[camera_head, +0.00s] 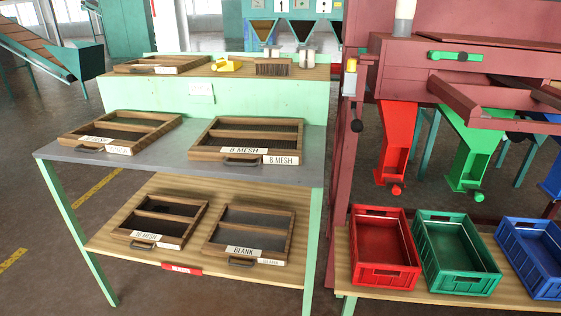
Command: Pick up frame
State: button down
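Several wooden sieve frames with mesh panels and front handles lie flat on a green-legged rack in the head view. A frame labelled 8 MESH (203,137) is on the right of the grey middle shelf. Another labelled frame (160,118) is left of it. On the lower wooden shelf are a frame (203,207) at left and a frame labelled BLANK (288,218) at right. One more frame (196,62) lies on the top shelf. My gripper is not in view.
The grey shelf (190,158) has bare space between its frames. A brush (271,68) and a yellow item (227,65) sit on top. Red (383,272), green (459,283) and blue (540,283) crates stand at right, below a red machine (400,60) with chutes.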

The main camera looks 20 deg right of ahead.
aim_at(127, 132)
jog(key=z, duration=2.15)
jog(key=j+u, duration=0.1)
jog(key=u, duration=2.35)
jog(key=i+j+z, duration=0.15)
jog(key=i, duration=0.25)
jog(key=i+j+z, duration=0.1)
jog(key=i, duration=0.3)
jog(key=i+j+z, duration=0.15)
jog(key=i, duration=0.2)
